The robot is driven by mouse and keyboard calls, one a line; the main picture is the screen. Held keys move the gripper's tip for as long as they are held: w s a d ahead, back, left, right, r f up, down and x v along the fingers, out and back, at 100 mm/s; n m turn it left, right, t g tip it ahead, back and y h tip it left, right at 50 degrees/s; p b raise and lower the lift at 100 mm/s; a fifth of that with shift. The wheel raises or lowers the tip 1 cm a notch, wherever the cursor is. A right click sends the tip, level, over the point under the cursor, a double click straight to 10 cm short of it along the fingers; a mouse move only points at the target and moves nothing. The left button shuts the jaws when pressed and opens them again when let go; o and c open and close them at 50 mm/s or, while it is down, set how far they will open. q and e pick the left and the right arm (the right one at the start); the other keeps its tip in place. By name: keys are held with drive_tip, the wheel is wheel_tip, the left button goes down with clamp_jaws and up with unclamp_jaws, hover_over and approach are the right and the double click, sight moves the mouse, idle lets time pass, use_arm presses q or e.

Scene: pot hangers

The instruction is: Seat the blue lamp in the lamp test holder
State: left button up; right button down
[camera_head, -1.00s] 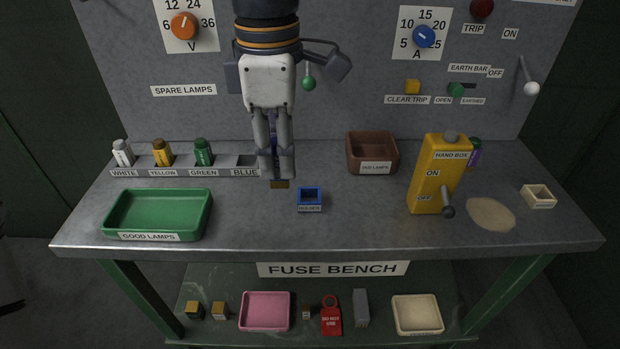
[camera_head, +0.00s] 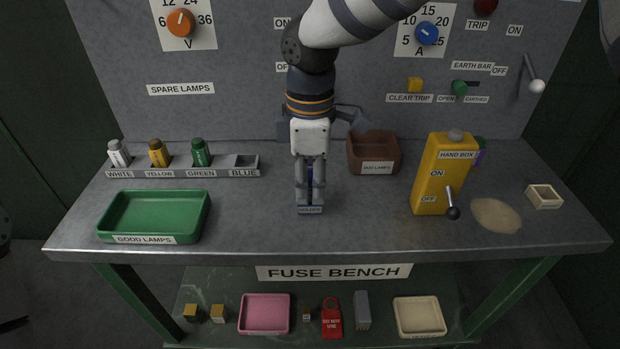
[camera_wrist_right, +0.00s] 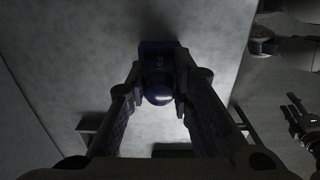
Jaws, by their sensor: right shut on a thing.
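The blue lamp (camera_wrist_right: 158,94) is between the fingers of my right gripper (camera_head: 310,200), which is shut on it. In the head view only a dark blue strip of the lamp (camera_head: 310,173) shows between the fingers. The gripper points down with its fingertips right at the blue lamp test holder, whose label (camera_head: 310,210) shows just below them. The fingers hide most of the holder in the head view. In the wrist view the blue holder (camera_wrist_right: 158,47) shows just beyond the lamp. I cannot tell how deep the lamp sits.
The spare lamp rack (camera_head: 215,173) has white, yellow and green lamps and an empty blue slot. The green good lamps tray (camera_head: 108,218) is at left. The brown dud lamps bin (camera_head: 374,168) and yellow hand box (camera_head: 432,185) stand to the right.

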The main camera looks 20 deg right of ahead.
sight(310, 174)
drive_tip(key=c, duration=1.4)
unclamp_jaws()
wheel_tip(310, 174, up, 12)
drive_tip(key=shift+r, duration=0.25)
